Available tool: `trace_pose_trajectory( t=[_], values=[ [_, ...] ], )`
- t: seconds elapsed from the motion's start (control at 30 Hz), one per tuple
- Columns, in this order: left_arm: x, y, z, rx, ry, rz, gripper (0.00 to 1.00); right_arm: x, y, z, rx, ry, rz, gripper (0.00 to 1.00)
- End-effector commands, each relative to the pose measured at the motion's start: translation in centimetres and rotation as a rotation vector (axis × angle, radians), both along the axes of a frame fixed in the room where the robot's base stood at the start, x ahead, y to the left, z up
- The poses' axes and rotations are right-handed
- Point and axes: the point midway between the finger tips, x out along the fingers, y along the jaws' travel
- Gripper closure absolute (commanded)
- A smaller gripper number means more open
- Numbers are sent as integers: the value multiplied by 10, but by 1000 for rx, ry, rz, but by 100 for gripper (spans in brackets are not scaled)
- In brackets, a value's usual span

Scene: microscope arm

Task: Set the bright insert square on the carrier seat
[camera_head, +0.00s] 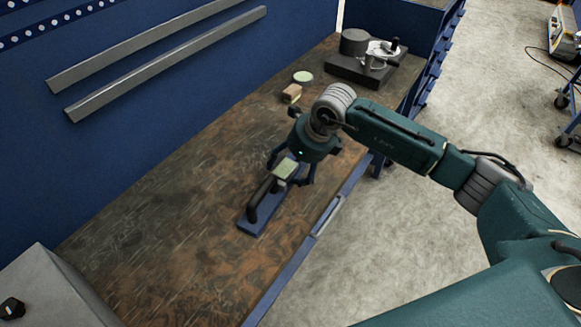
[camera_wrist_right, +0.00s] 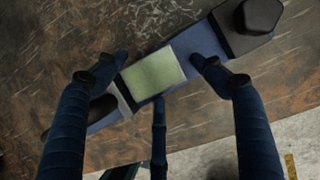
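The bright insert is a pale green square plate (camera_head: 286,168) at the far end of the blue carrier (camera_head: 248,224). In the right wrist view the insert (camera_wrist_right: 152,74) lies over the carrier (camera_wrist_right: 200,40), its edges running roughly along the carrier's length. My right gripper (camera_head: 291,172) points down around the insert. In the wrist view its fingers (camera_wrist_right: 158,62) stand left and right of the insert, with one at the near edge. A small gap shows at the right finger; firm contact is unclear. The seat is hidden under the insert. My left gripper is out of view.
A black handle (camera_head: 262,196) rises from the carrier. A small wooden block (camera_head: 292,93) and a pale disc (camera_head: 303,77) lie farther back, before a dark device (camera_head: 366,64). A grey box (camera_head: 50,290) stands front left. The bench (camera_head: 150,235) between is clear.

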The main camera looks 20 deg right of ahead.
Motion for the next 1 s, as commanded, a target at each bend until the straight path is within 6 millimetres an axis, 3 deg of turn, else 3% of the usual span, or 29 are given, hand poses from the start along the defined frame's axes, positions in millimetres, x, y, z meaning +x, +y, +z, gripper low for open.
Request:
trace_pose_trajectory(
  t=[0.27, 0.43, 0.8, 1.0],
  values=[
    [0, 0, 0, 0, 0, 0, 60, -1, -1, -1, -1, 3, -2, 32],
    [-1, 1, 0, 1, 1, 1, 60, -2, -3, 9, 0, -1, -1, 32],
    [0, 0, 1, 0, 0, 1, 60, -23, -21, 79, 0, -4, -1, 32],
    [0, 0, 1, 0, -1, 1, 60, -32, -27, 105, 1, -2, -1, 32]
  ],
)
